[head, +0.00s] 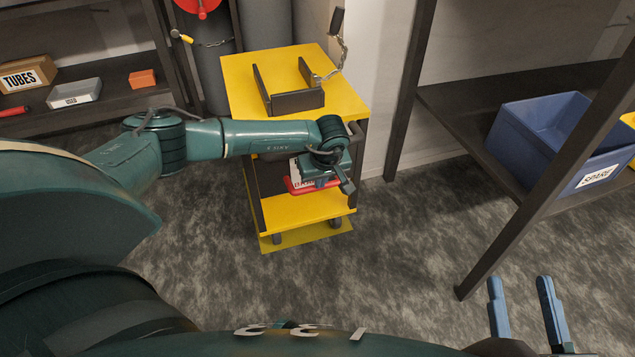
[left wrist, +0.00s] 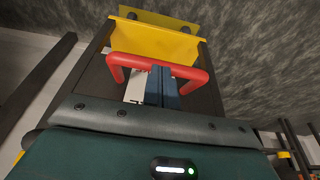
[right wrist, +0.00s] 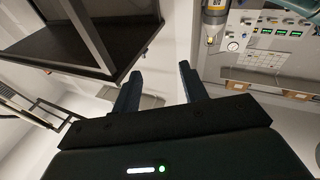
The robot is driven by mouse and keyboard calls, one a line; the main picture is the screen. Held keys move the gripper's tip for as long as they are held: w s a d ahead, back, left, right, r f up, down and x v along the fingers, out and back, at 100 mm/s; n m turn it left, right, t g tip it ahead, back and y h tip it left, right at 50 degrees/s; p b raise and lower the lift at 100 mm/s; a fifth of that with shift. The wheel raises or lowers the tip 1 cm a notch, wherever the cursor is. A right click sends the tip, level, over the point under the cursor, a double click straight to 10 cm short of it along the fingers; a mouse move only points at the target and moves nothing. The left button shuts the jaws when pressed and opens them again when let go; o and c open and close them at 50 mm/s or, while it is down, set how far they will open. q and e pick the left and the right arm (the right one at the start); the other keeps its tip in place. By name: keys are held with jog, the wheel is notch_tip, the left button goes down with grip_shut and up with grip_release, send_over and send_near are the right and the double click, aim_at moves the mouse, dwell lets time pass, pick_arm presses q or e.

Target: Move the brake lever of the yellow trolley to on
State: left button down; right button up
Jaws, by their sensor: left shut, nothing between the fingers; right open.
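The yellow trolley (head: 238,88) stands in the middle of the head view. A red bar (head: 296,189), which looks like its brake lever, is on the front, partly hidden by my left gripper (head: 325,184). In the left wrist view the red U-shaped bar (left wrist: 128,60) spans the trolley front. My left gripper (left wrist: 162,72) is shut and empty, its tips overlapping the bar's middle in that view. I cannot tell whether they touch. A white label behind is mostly hidden. My right gripper (head: 520,281) is open and empty at the lower right, far from the trolley.
A dark holder (head: 296,101) with a chain sits on the trolley top. A shelf with a blue SPARE bin (head: 545,140) stands at the right, its post near my right gripper. A shelf with a TUBES box (head: 27,75) is at the left. The floor before the trolley is clear.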

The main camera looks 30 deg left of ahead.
pick_arm(q)
notch_tip(320, 180, down, 7)
jog(key=s+d+b, duration=0.1)
jog(key=b, duration=0.1)
jog(key=shift+s+d+b, duration=0.15)
jog(key=shift+d+b, duration=0.1)
jog(key=shift+b, duration=0.1)
pick_arm(e)
jog(key=shift+s+r+n+t+y, duration=0.2)
jog(key=shift+r+n+t+y, duration=0.1)
jog(key=shift+r+y, duration=0.4)
pick_arm(q)
jog(key=shift+f, duration=0.1)
pick_arm(e)
jog(key=shift+r, duration=0.1)
jog(key=shift+f, duration=0.25)
dwell(0.6)
